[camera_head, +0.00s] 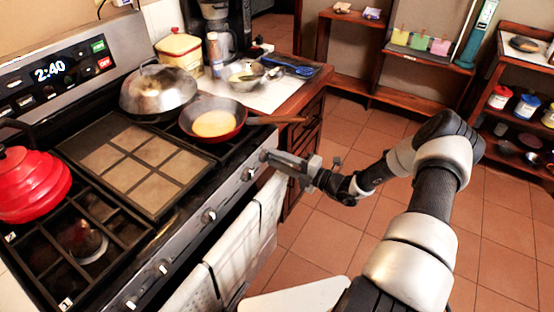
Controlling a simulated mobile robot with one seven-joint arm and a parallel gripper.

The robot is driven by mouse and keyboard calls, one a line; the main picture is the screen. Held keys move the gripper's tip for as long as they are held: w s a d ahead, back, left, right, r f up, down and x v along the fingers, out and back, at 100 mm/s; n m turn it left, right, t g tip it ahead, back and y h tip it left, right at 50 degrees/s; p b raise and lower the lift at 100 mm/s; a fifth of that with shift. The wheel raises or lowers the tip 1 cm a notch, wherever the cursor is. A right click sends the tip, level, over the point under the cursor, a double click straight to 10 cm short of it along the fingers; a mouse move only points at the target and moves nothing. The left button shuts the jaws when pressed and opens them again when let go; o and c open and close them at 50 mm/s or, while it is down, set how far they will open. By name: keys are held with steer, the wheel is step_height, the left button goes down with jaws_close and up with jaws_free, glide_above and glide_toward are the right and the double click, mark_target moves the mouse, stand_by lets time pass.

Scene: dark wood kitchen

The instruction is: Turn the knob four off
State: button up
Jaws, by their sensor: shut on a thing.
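Several metal knobs run along the stove's front panel. One knob (209,215) is near the middle of the row, another (249,174) is farther right, and others (163,268) are nearer the camera. My gripper (268,156) is at the far right end of the panel, below the pan handle. It is shut on a knob there, which its fingers mostly hide. I cannot read a number on that knob or tell its turn angle. No flame is clearly visible.
A pan (213,118) with yellow food sits at the back right, its handle (275,120) reaching out above my gripper. A domed lid (158,93) and red pot (30,184) are also on the stove. Towels (235,250) hang below the knobs. The tiled floor (310,235) is open.

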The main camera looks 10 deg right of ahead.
steer(key=o, duration=1)
steer(key=shift+o, duration=0.2)
steer(key=v, duration=1.7)
steer(key=shift+s+d+r, duration=0.1)
steer(key=shift+s+d, duration=0.05)
